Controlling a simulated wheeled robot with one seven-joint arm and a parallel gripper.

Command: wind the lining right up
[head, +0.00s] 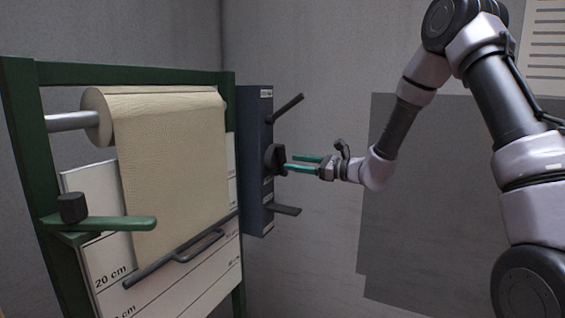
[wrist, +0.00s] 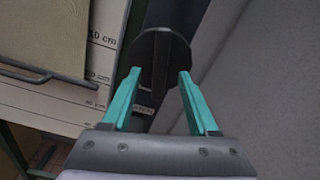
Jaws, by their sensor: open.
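The beige lining (head: 170,170) hangs from a roll on a grey roller in a green frame. A dark bar with a handle (head: 196,247) runs along its lower edge, around the 20 cm mark. A dark round knob (head: 273,159) with a raised grip stands out from the blue-grey box right of the frame. My gripper (head: 291,163) is open, with its teal fingers pointing at this knob. In the wrist view the knob's disc (wrist: 161,48) lies just ahead of and between the fingertips (wrist: 159,75). I cannot tell whether they touch it.
The box (head: 256,195) also carries an upper lever (head: 288,107) and a lower lever (head: 286,210), above and below my gripper. A white scale board (head: 205,284) stands behind the lining. A green arm (head: 125,223) with a black block sits at left. Grey walls close the corner.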

